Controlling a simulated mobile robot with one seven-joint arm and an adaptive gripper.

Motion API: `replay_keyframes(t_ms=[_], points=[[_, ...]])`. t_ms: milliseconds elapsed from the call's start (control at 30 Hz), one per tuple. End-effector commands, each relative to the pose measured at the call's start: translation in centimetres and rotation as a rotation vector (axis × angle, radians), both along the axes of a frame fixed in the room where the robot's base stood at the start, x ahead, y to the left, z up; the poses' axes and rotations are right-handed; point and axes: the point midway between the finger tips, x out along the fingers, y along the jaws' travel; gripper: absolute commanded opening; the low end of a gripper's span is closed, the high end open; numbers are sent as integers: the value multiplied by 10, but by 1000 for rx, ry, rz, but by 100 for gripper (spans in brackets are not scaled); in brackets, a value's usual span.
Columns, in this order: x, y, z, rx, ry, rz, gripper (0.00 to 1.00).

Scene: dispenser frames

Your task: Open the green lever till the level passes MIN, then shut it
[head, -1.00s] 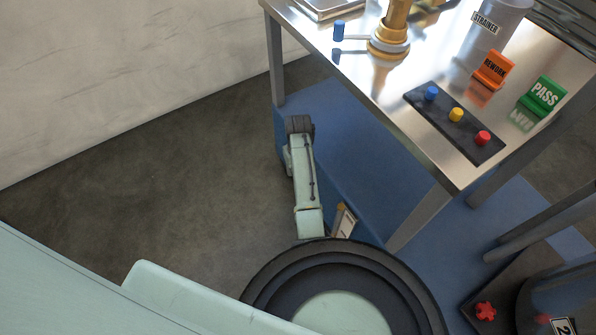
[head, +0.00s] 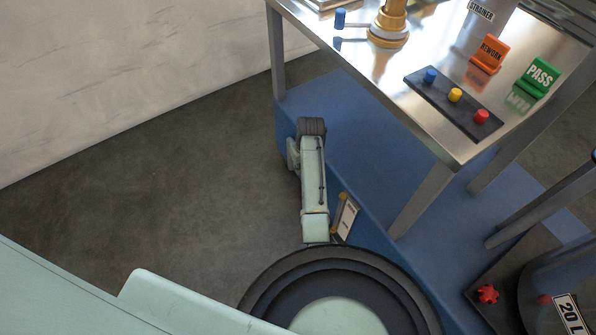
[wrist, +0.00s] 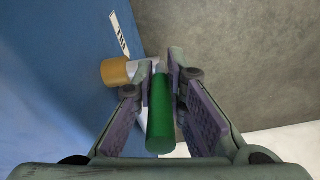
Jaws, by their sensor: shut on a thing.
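In the wrist view my gripper (wrist: 158,88) has its fingers on both sides of the green lever (wrist: 160,118), a round green handle pointing toward the camera. It is shut on the lever. Beyond the fingertips a pale metal stem and a brass-coloured fitting (wrist: 115,71) show against the blue surface. In the head view my arm reaches down beside the blue plinth, and the gripper and green lever are hidden. A small white plate (head: 347,217) with a yellowish end shows beside my arm. I cannot make out a level or the MIN mark.
A steel table (head: 440,140) carries a dark strip (head: 452,104) with blue, yellow and red buttons, an orange REWORK sign (head: 489,54) and a green PASS sign (head: 538,78). A red knob (head: 488,293) is at lower right. Open floor (head: 150,190) lies to the left.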

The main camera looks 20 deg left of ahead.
Motion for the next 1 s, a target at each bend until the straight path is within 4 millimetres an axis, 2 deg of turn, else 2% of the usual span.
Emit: replay_keyframes(t_ms=[500, 1000], points=[[-4, -10, -9, 313, -239, 2, 0], [-6, -13, -9, 434, -335, 5, 0]])
